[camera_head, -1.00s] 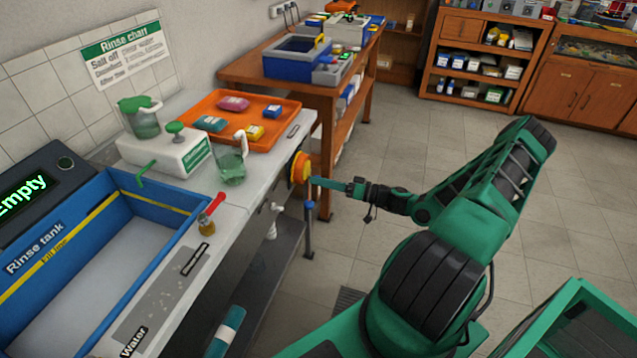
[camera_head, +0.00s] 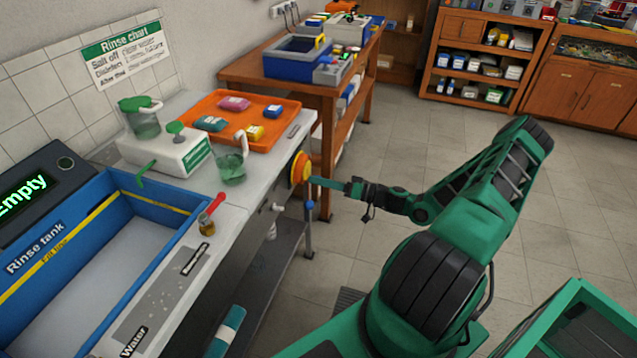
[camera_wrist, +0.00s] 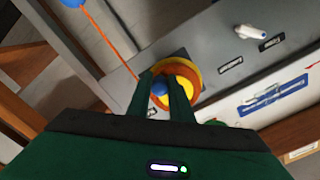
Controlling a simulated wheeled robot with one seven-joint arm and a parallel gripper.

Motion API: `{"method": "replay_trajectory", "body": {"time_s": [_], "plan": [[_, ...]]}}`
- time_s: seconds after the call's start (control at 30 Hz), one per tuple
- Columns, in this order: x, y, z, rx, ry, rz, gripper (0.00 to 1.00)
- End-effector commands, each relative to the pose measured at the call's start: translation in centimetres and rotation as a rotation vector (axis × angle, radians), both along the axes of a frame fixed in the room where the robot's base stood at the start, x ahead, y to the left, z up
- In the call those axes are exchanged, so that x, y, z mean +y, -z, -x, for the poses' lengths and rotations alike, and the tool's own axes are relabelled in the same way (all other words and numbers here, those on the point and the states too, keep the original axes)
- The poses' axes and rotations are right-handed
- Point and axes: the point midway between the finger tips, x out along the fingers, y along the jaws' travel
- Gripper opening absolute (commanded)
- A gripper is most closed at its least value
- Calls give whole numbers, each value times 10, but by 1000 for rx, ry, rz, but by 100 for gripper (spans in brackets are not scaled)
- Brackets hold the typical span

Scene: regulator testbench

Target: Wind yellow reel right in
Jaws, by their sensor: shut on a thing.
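The yellow reel (camera_head: 299,168) is mounted on the front side of the counter, near its far right corner. In the wrist view the yellow reel (camera_wrist: 188,86) has an orange rim and a blue knob (camera_wrist: 160,89). My gripper (camera_head: 318,181) reaches the reel from the right. In the wrist view my gripper (camera_wrist: 165,88) is shut on the blue knob, one finger on each side. An orange hose (camera_wrist: 112,45) runs from the reel to a blue end piece (camera_wrist: 72,3) at the upper left. The fingers hide part of the reel's face.
The counter (camera_head: 235,200) carries an orange tray (camera_head: 240,105), a green jug (camera_head: 231,168) and a blue rinse tank (camera_head: 150,205). A wooden bench (camera_head: 330,92) stands behind the reel.

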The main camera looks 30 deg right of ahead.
Motion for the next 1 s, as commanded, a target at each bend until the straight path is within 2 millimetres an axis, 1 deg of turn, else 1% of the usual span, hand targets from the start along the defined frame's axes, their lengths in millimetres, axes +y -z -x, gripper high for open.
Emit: {"method": "replay_trajectory", "body": {"time_s": [0.33,0.57,0.77,1.0], "plan": [[0,2,1,16,2,-13,0],[2,2,3,56,2,-64,0],[6,3,7,143,3,-175,0],[13,1,12,282,4,-351,0]]}}
